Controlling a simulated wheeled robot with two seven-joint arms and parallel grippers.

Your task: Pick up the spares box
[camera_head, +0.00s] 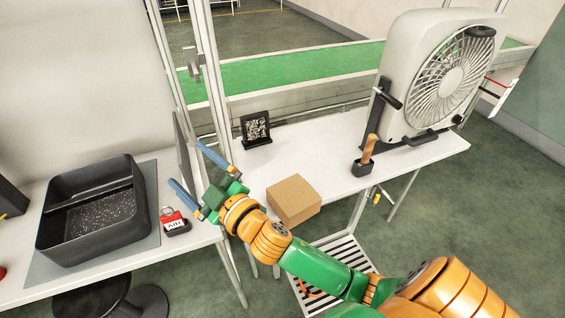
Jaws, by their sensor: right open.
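A closed brown cardboard box (294,199), which looks like the spares box, sits on the white table in the middle, near its front left corner. My right gripper (192,167) is open and empty, with its two blue-grey fingers spread apart. It is to the left of the box, over the gap between the two tables, and points up and left in the picture. My right forearm passes just in front of the box, and I cannot tell whether they touch. My left gripper is not in view.
A large fan (440,75) stands at the table's right end, with a wooden-handled tool in a black holder (362,166) beside it. A black marker stand (256,130) is at the back. A black bin (95,210) and a red-and-white tag (174,219) are on the left table. A metal frame post (211,75) stands between.

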